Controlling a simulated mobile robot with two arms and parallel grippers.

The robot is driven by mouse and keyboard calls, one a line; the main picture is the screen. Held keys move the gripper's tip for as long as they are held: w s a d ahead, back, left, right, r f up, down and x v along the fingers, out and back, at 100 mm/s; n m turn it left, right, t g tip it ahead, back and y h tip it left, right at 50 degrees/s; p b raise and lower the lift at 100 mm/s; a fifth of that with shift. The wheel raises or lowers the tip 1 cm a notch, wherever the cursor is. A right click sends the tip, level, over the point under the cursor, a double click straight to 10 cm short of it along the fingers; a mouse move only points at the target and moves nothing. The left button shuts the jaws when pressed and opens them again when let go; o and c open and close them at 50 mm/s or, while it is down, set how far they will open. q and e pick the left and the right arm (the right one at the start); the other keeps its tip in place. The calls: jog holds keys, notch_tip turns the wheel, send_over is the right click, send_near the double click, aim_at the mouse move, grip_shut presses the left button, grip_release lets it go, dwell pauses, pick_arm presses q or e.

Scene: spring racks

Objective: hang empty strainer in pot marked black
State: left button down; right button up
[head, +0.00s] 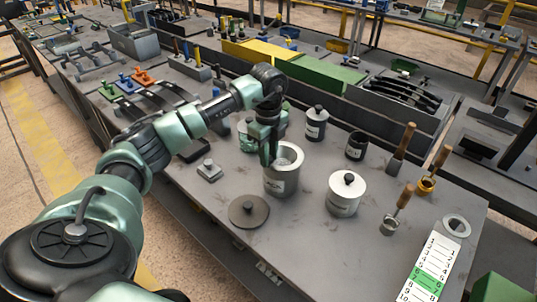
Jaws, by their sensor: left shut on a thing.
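An open grey pot (281,184) with a pale label and a wide light rim stands mid-table. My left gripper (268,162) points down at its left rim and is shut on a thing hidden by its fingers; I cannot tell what. Three wooden-handled strainers or ladles stand at the right: a dark one (393,167), a brass one (427,185) and a grey one (388,227). A small black pot (356,146) with a label stands behind. A silver pot (343,204) has its lid on. Label words are too small to read. My right gripper is not in view.
A dark round lid (248,211) lies flat in front of the open pot. A lidded grey jar (316,124) and a greenish pot (246,140) stand behind. A numbered strip (433,270) and ring (456,227) lie at right. The front table middle is clear.

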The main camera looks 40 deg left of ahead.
pick_arm(q)
jog(key=shift+f+b, duration=0.3)
jog(key=shift+f, duration=0.25)
dwell(0.4)
jog(key=c, duration=0.6)
grip_release()
jog(key=shift+r+p, duration=2.7)
jog(key=shift+r, duration=0.85)
jog(key=shift+f, duration=0.1)
